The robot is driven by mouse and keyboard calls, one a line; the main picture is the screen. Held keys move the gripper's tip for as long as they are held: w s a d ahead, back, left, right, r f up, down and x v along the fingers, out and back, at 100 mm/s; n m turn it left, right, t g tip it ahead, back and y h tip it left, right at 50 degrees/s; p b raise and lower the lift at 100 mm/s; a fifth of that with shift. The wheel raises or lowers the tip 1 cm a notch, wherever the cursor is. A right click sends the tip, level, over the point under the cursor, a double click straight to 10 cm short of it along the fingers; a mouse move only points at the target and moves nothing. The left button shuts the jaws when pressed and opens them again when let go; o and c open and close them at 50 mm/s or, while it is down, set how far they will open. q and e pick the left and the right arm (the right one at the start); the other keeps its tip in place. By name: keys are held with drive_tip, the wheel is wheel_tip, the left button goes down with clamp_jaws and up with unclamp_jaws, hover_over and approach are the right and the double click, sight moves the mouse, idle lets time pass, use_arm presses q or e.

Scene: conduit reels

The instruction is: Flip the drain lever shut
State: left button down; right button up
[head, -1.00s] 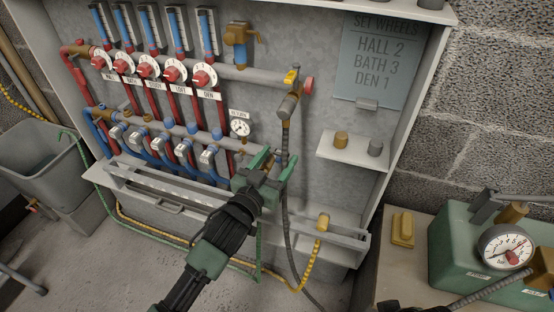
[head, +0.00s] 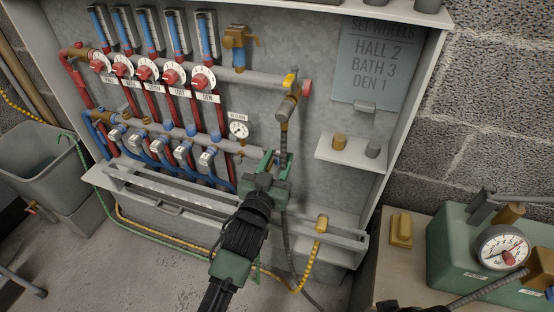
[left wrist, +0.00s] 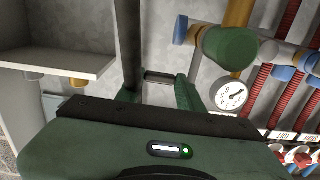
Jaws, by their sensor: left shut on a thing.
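My left gripper (head: 277,158) is at the right end of the lower manifold, in front of the grey back panel. Its green fingers are closed in on a small dark bar (left wrist: 159,77), which shows between the fingertips in the left wrist view. This looks like the drain lever, but most of it is hidden, so its angle is hard to tell.
A dark hose (head: 284,140) hangs close beside the gripper. A small shelf (head: 350,154) juts out at the right. A grey rail tray (head: 200,193) runs below. A green pump box (head: 455,250) stands at the lower right.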

use_arm(q)
drive_tip(key=c, duration=0.9)
unclamp_jaws()
drive_tip(key=v, duration=0.2)
drive_tip(key=shift+s+a+p, duration=0.1)
drive_tip(key=shift+s+p, duration=0.25)
drive_tip(key=shift+p, duration=0.05)
drive_tip(key=v, duration=0.5)
drive_tip(key=shift+p, duration=0.35)
use_arm(e)
drive_tip(key=x, duration=0.2)
drive_tip(key=shift+w+a+f, duration=0.1)
drive_tip(key=shift+w+f, duration=0.1)
drive_tip(key=shift+f, duration=0.05)
use_arm(q)
drive_tip(key=shift+s+f, duration=0.1)
use_arm(e)
drive_tip(key=shift+s, duration=0.1)
